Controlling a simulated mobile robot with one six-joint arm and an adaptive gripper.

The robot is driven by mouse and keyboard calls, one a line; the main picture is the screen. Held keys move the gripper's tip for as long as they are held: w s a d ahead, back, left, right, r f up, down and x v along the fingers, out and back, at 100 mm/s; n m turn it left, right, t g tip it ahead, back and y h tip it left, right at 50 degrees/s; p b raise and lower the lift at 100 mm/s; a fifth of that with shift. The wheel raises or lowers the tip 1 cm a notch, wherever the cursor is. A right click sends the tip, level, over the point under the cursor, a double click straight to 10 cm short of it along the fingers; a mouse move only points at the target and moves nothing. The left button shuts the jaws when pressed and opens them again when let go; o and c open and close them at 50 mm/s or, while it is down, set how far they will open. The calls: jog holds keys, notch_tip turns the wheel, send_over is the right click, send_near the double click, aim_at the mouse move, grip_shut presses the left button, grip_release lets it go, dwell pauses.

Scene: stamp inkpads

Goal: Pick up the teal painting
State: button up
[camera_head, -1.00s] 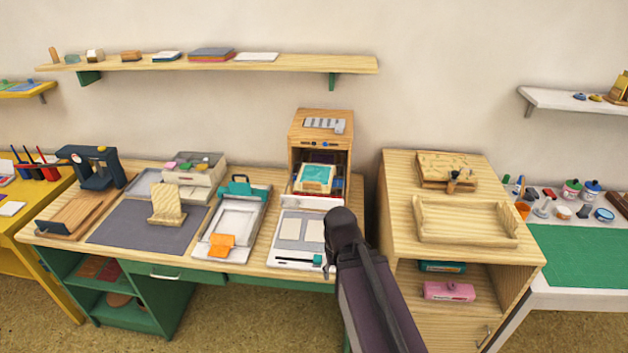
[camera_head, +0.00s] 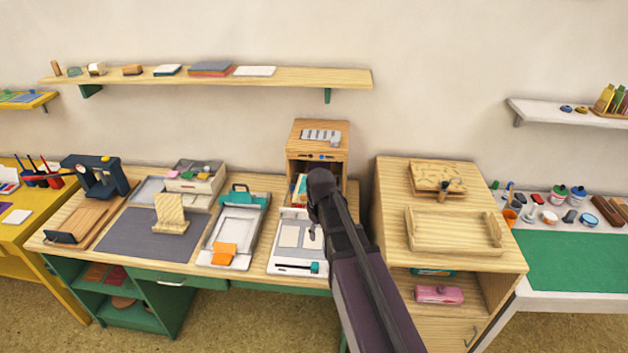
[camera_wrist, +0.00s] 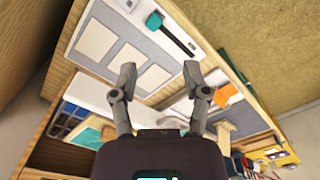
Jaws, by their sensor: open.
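The teal painting has a pale wooden frame and sits in the open front of the small wooden cabinet (camera_head: 317,130) at the back of the bench. In the head view only a sliver of the painting (camera_head: 299,188) shows; my arm hides the rest. In the wrist view a teal patch that looks like the painting (camera_wrist: 87,138) is at the lower left, left of my gripper. My gripper (camera_wrist: 160,75) is open and empty, fingers apart, above the bench with the paper trimmer (camera_wrist: 125,50) beyond the fingertips.
The white trimmer (camera_head: 292,240) lies in front of the cabinet. A tray press with an orange piece (camera_head: 224,254) stands to its left. A taller wooden cabinet (camera_head: 390,210) with a tray on top stands close on the right. A shelf (camera_head: 225,77) runs above the bench.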

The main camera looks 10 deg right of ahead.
jog(key=w+r+n+p, duration=0.8)
jog(key=w+r+p, duration=0.3)
jog(key=w, duration=0.6)
notch_tip(320, 180, up, 2)
jog(key=shift+w+r+p, duration=0.15)
jog(key=shift+w+p, duration=0.2)
notch_tip(320, 180, down, 9)
jog(key=b, duration=0.8)
jog(key=shift+r+b, duration=0.2)
jog(key=shift+b, duration=0.1)
jog(key=f+b, duration=0.3)
jog(key=shift+s+d+f, duration=0.1)
jog(key=shift+s+f, duration=0.15)
jog(key=shift+s, duration=0.05)
jog(key=shift+f+b, duration=0.9)
jog(key=shift+b, duration=0.2)
jog(key=shift+c, duration=0.2)
